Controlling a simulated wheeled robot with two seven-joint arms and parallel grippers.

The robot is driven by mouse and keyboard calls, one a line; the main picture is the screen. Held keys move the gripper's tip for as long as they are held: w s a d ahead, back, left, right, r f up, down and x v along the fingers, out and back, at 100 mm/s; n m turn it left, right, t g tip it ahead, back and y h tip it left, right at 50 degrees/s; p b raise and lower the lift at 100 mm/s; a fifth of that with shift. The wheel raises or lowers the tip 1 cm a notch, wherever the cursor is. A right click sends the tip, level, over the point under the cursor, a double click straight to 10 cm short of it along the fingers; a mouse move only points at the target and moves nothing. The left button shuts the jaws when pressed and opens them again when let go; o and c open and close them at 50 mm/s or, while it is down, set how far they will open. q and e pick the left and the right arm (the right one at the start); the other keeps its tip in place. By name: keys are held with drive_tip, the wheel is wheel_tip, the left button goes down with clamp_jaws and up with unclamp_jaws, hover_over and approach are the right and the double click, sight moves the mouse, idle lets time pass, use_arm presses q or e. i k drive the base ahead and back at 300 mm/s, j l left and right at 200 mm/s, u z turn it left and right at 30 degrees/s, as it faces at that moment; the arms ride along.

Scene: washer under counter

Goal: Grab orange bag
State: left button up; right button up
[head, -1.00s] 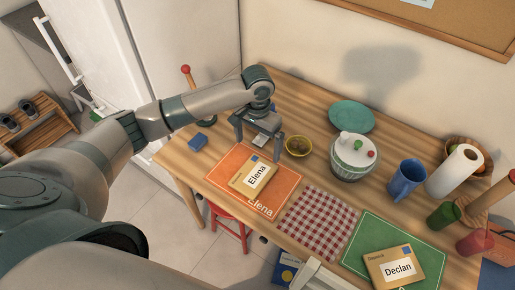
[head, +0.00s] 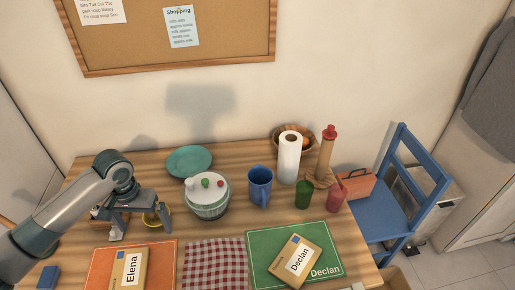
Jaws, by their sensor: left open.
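An orange bag (head: 357,183) with a dark handle rests on the seat of the blue chair (head: 393,211), at the right end of the table. My left gripper (head: 139,224) is open over the left part of the table. One finger is beside the small yellow bowl (head: 153,220), and I cannot tell whether they touch. My right gripper is not in view.
Envelopes lie on the orange mat (head: 163,267) and green mat (head: 262,245). Floor shows right of the chair.

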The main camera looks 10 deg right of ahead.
sight(359, 182)
drive_tip(key=z, duration=1.15)
